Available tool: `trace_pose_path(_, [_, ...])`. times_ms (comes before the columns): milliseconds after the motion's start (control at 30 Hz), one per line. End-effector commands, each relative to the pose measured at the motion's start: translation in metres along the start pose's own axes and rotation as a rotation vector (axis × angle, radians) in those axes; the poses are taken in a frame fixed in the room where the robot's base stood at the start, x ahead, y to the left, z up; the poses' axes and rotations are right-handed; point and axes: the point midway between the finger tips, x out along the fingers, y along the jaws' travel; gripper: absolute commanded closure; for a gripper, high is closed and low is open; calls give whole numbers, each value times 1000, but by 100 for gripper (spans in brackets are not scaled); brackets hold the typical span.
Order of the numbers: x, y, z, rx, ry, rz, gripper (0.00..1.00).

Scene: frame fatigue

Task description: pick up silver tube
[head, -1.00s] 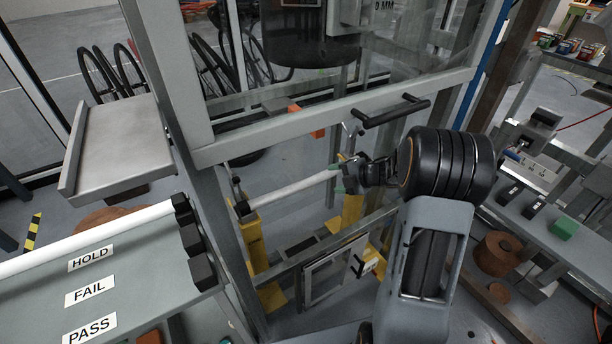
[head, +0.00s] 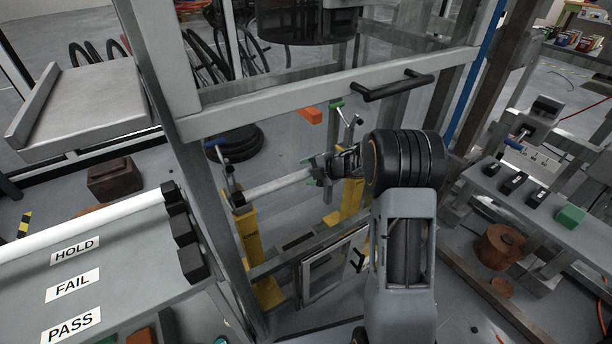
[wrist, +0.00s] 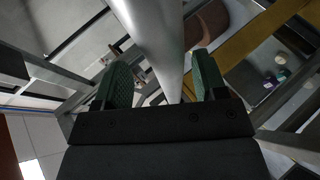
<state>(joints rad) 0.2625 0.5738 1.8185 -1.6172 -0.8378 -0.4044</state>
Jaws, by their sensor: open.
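The silver tube (head: 278,186) lies slanted inside the frame in the head view, its left end at a yellow upright support (head: 248,235). My gripper (head: 322,170) is at the right part of the visible tube and hides what lies beyond. In the wrist view the tube (wrist: 152,35) runs down from the top edge and passes between the green-padded fingers of my open gripper (wrist: 162,80). Dark gaps show beside the tube, and I cannot tell whether either pad touches it.
A grey frame bar with a black handle (head: 392,88) crosses above my arm. A second yellow support (head: 350,198) stands behind the gripper. A bench (head: 135,275) with HOLD, FAIL and PASS labels and a pale tube (head: 85,232) is at left. A shelf (head: 530,205) stands at right.

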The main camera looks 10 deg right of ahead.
Motion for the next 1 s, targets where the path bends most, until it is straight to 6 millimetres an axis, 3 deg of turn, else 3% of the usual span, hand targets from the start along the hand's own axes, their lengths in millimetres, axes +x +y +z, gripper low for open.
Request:
trace_pose_path(100, [10,0,0,-1,0,1,35])
trace_pose_path(300, [9,1,0,-1,0,1,35])
trace_pose_path(1000, [9,1,0,0,0,1,100])
